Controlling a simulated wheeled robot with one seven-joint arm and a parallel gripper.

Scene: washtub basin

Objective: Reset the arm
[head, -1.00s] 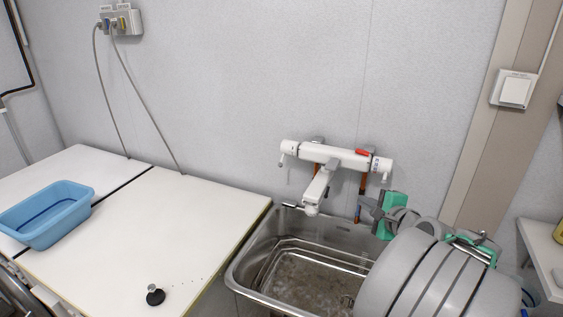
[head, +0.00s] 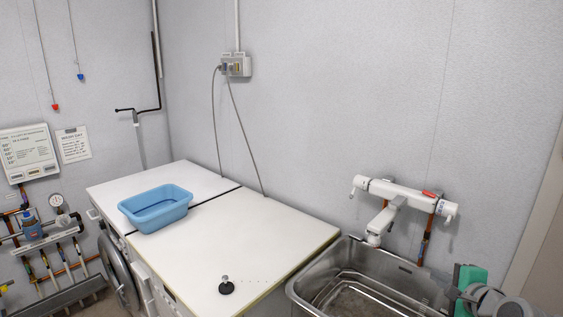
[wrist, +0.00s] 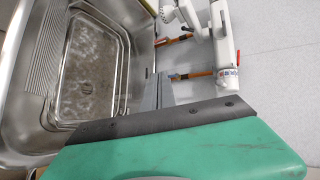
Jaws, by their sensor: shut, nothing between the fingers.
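My gripper (head: 454,292) shows at the lower right of the head view, with green and grey parts, by the right end of the steel sink (head: 345,272). In the wrist view, its grey fingers (wrist: 158,92) are together with nothing between them, beside the sink's rim. Its green body fills the bottom of that view. Most of my arm is cut off by the head view's lower right edge.
A white wall tap (head: 402,194) with a red lever hangs over the sink. Left of it, white worktops (head: 265,235) hold a blue tub (head: 156,208) and a small black plug (head: 226,287). Pipes and a gauge (head: 60,220) are at far left.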

